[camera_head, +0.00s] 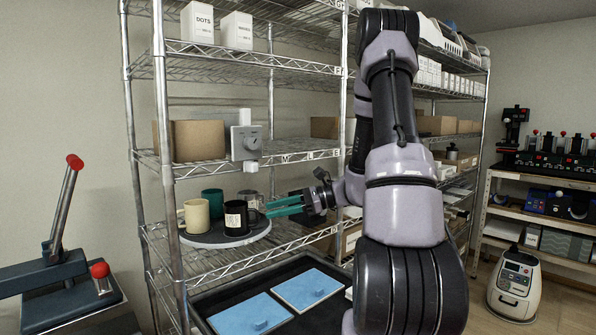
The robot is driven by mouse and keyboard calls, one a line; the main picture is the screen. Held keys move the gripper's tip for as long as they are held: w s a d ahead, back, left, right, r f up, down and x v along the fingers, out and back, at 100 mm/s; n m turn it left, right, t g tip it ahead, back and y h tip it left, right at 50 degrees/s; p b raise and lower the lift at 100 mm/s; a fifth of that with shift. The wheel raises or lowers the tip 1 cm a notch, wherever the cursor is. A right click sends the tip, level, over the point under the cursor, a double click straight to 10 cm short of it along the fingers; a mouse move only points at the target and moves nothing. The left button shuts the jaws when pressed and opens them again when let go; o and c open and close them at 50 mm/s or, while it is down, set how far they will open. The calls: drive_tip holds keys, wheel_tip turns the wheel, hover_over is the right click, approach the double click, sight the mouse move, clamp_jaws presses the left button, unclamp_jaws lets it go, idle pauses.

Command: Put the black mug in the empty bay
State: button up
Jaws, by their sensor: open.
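The black mug (236,219), with a white label, stands upright at the front of a round grey tray (212,241) on a wire shelf. Its handle points right, towards my gripper. My gripper (268,207) reaches in from the right with teal fingers apart. The fingertips are close to the mug's handle; I cannot tell whether they touch or straddle it. A cream mug (196,216), a teal mug (212,198) and a greyish, see-through-looking mug (248,196) share the tray. I cannot make out which place is the empty bay.
Below is a black tray (250,281) with blue pads. A lever press (60,262) stands at left. A metal shelf post (165,130) stands front left of the mugs. Machines (550,155) fill the right shelf.

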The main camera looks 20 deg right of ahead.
drive_tip(key=s+a+r+n+g+h, duration=0.45)
drive_tip(key=s+r+n+h, duration=0.35)
drive_tip(key=s, duration=0.4)
drive_tip(key=s+d+r+n+t+h, duration=0.3)
drive_tip(key=s+r+n+t+h, duration=0.1)
drive_tip(key=s+r+n+t, duration=0.2)
wheel_tip(320, 180, up, 3)
drive_tip(key=shift+s+d+f+n, duration=0.15)
drive_tip(key=shift+s+d+n, duration=0.05)
drive_tip(key=shift+s+n, duration=0.45)
